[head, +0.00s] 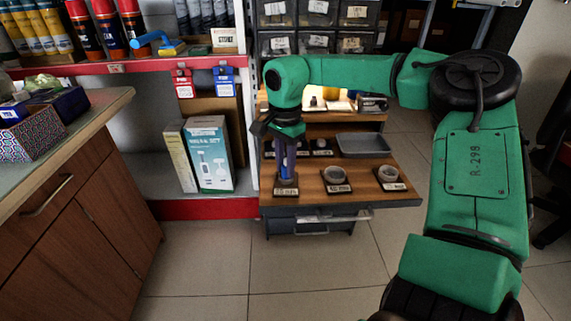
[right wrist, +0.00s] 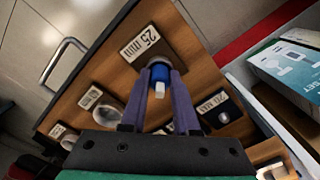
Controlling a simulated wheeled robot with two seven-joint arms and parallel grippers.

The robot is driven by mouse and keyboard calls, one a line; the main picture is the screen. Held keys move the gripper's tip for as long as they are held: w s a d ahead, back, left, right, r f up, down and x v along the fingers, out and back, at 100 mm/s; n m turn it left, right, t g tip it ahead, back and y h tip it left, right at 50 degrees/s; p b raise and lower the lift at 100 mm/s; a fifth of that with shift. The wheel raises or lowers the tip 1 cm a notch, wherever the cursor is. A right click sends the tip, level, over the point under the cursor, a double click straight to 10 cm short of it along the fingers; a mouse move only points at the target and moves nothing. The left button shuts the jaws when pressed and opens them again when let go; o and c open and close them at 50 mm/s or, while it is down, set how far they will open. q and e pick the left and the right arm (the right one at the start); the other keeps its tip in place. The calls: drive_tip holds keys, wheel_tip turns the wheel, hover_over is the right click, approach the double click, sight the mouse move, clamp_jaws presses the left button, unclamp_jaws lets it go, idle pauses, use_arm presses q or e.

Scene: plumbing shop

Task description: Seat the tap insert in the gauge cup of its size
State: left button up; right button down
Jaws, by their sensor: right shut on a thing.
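My right gripper (head: 288,172) points down at the left front of the wooden bench top. In the right wrist view its purple fingers (right wrist: 160,100) are shut on the tap insert (right wrist: 159,73), which has a blue body and a white stem. The insert is at a pale gauge cup (right wrist: 166,62) beside a plate marked 25 mm (right wrist: 139,42); I cannot tell how far it sits inside. Two other open gauge cups, a middle one (head: 336,174) and a right one (head: 388,173), stand on dark bases. My left gripper is not in view.
A grey tray (head: 363,145) lies behind the cups. Small dark-based pieces (head: 320,146) stand behind the gripper, one showing in the right wrist view (right wrist: 222,116). A boxed set (head: 209,155) stands on the shelf to the left.

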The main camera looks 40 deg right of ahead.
idle(0.3)
idle(0.6)
drive_tip(key=shift+p, duration=0.5)
drive_tip(key=shift+f, duration=0.25)
drive_tip(key=shift+r+p, duration=0.6)
drive_tip(key=shift+r, duration=0.25)
idle(0.4)
drive_tip(key=shift+f+b, duration=0.4)
drive_tip(key=shift+f, duration=0.45)
idle(0.3)
